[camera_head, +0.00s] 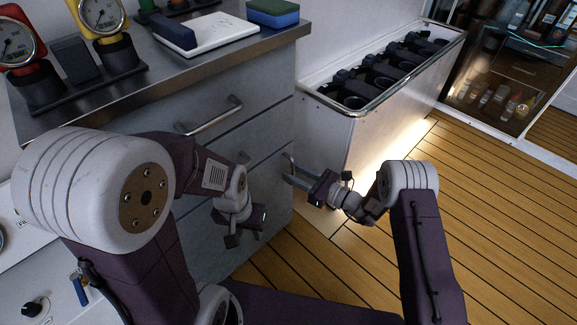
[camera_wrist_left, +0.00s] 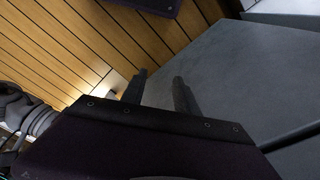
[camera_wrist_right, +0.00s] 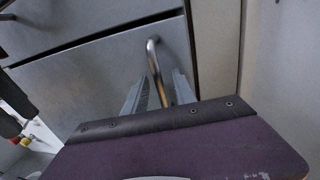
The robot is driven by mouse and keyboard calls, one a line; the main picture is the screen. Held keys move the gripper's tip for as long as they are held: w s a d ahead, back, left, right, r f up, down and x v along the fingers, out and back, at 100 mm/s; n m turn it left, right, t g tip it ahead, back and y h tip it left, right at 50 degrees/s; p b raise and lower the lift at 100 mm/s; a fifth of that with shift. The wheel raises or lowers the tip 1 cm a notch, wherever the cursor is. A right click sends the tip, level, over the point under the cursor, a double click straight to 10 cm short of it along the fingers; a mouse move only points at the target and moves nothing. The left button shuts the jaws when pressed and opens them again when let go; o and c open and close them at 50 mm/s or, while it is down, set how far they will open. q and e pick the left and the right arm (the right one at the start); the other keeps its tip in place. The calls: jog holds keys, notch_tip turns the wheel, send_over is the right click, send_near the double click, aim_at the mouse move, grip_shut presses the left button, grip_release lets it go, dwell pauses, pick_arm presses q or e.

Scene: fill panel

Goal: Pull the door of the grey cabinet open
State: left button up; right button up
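The grey cabinet (camera_head: 215,155) stands under the worktop with its front facing me. Its lower door (camera_wrist_right: 80,95) carries a curved metal bar handle near its right edge, seen in the right wrist view (camera_wrist_right: 153,55) and the head view (camera_head: 290,160). The door looks flush with the front. My right gripper (camera_head: 287,173) is at this handle; the right wrist view shows its fingers apart, with the bar between them. Whether either finger touches the bar is unclear. My left gripper (camera_wrist_left: 159,78) is low in front of the cabinet, fingers apart and empty.
A drawer handle (camera_head: 210,115) sticks out above the door. A white unit with dark bins (camera_head: 350,150) stands right of the cabinet. The worktop (camera_head: 180,85) holds gauges and a white board. Wooden floor (camera_head: 500,215) at the right is clear.

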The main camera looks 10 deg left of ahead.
jog(key=shift+w+a, duration=0.15)
jog(key=shift+a, duration=0.2)
jog(key=shift+c, duration=0.3)
grip_shut()
dwell(1.0)
